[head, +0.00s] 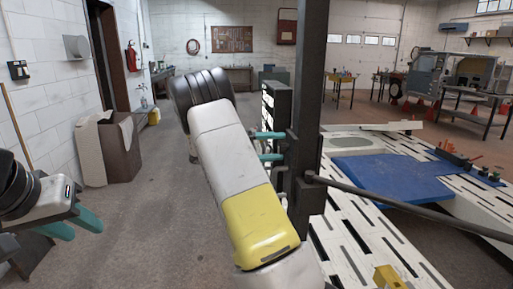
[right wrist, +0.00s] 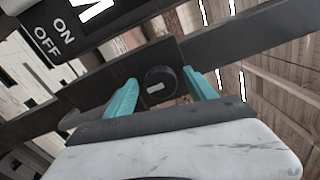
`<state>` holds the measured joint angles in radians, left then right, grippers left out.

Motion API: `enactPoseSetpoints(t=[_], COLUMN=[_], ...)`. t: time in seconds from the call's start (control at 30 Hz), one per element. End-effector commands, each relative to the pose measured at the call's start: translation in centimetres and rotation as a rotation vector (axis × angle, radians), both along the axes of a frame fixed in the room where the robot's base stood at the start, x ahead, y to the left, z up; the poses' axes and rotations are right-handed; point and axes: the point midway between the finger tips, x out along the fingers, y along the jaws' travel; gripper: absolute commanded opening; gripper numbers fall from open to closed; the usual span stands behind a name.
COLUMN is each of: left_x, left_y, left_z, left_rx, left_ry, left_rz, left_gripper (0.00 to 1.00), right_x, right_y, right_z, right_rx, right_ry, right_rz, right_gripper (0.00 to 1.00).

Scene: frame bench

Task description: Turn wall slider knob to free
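A round black knob (right wrist: 160,81) with a short pale mark on its face sits on a dark bar in the right wrist view. My right gripper (right wrist: 161,90) has its two teal fingers on either side of the knob, with small gaps showing; it looks open. In the head view the right gripper (head: 269,146) reaches a dark upright post (head: 308,90), and the knob is hidden there. A plate reading ON and OFF (right wrist: 55,38) is at the upper left of the right wrist view. My left gripper (head: 73,224) is open and empty at the far left.
A dark rod (head: 410,207) runs from the post to the right. White slotted frame rails (head: 345,243) and a blue panel (head: 390,178) lie to the right. A brown bin (head: 110,152) stands by the left wall. Floor between the bin and my right arm is clear.

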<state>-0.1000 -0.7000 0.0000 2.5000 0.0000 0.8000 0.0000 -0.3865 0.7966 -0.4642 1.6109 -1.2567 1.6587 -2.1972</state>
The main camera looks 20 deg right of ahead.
Motion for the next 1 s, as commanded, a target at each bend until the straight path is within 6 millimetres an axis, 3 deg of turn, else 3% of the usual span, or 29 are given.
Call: enactPoseSetpoints(t=[0.27, 0.7, 1.0], left_x=[0.0, 0.0, 0.0], left_y=[0.0, 0.0, 0.0], left_z=[0.0, 0.0, 0.0], left_rx=[0.0, 0.0, 0.0], left_ry=[0.0, 0.0, 0.0], left_rz=[0.0, 0.0, 0.0], left_gripper=[0.36, 0.36, 0.36], right_x=[0.2, 1.7, 1.8], right_y=[0.7, 7.0, 7.6], right_z=[0.0, 0.0, 0.0], right_rx=[0.0, -0.001, 0.0], right_ry=[-0.001, 0.0, 0.0], right_rz=[0.0, 0.001, -0.001], right_gripper=[0.65, 0.65, 0.65])
